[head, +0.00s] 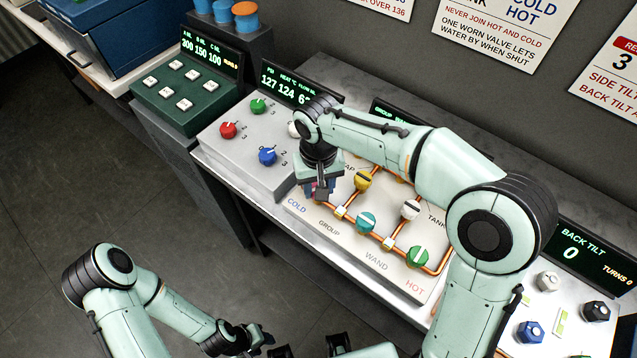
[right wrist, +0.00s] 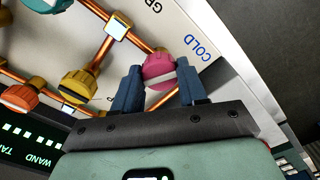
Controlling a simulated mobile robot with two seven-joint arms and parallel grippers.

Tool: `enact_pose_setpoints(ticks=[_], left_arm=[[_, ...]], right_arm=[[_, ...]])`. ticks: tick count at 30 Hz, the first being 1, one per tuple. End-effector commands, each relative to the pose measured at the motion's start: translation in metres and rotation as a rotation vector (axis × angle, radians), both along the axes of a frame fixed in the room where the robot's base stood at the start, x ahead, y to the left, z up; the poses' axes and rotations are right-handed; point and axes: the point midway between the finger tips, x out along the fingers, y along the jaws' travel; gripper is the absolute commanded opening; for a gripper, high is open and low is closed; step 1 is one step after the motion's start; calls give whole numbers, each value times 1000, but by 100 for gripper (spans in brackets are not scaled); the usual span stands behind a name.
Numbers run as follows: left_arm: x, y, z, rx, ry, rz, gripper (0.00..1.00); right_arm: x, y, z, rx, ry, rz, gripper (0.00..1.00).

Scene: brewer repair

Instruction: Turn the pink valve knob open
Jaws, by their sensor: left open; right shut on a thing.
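The pink valve knob (right wrist: 158,69) sits on the copper piping beside the COLD label in the right wrist view. Its pale bar lies across it, slightly tilted. My right gripper (right wrist: 161,85) has its two blue fingers on either side of the knob and is shut on it. In the head view my right gripper (head: 319,190) points down at the panel's COLD corner and hides most of the knob. My left gripper (head: 308,350) is open and empty at the bottom edge of the head view, away from the panel and partly cut off.
Open floor lies at the lower left.

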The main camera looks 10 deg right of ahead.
Motion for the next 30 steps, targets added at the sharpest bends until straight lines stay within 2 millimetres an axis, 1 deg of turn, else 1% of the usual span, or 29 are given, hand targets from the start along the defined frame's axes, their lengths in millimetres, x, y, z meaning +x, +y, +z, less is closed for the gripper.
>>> enact_pose_setpoints(ticks=[21, 30], left_arm=[[0, 0, 0, 0, 0, 0, 43], [-1, 0, -1, 0, 1, 0, 43]], right_arm=[[0, 0, 0, 1, -1, -680, 11], [0, 0, 1, 1, -1, -926, 11]])
